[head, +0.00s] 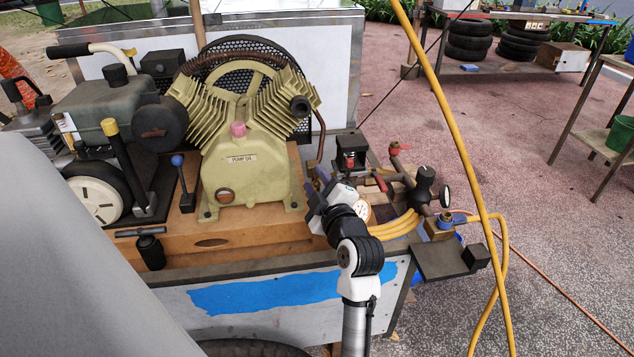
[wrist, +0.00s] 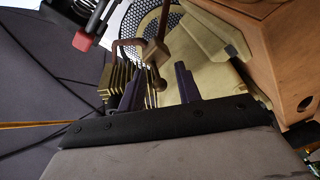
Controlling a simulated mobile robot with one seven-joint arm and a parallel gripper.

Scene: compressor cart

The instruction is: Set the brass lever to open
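A brown, brass-coloured lever (wrist: 158,76) with a small ball at its end shows in the wrist view, joined to a block by a copper-coloured pipe. My gripper (wrist: 158,66) has its two dark purple fingers apart, one on each side of the lever in that picture. I see no clear contact, and cannot tell how deep the lever sits between the fingers. In the head view my gripper (head: 318,184) is at the right end of the wooden base, beside the compressor pump (head: 240,165). The lever cannot be made out there; my gripper and wrist cover that spot.
A pressure gauge (head: 361,211) and yellow hoses (head: 395,228) are close right of my wrist. Red-handled valves (head: 397,149) and a blue-handled brass valve (head: 441,225) stand further right. A blue-knobbed lever (head: 181,178) stands left of the pump. A yellow hose (head: 450,115) hangs across the right side.

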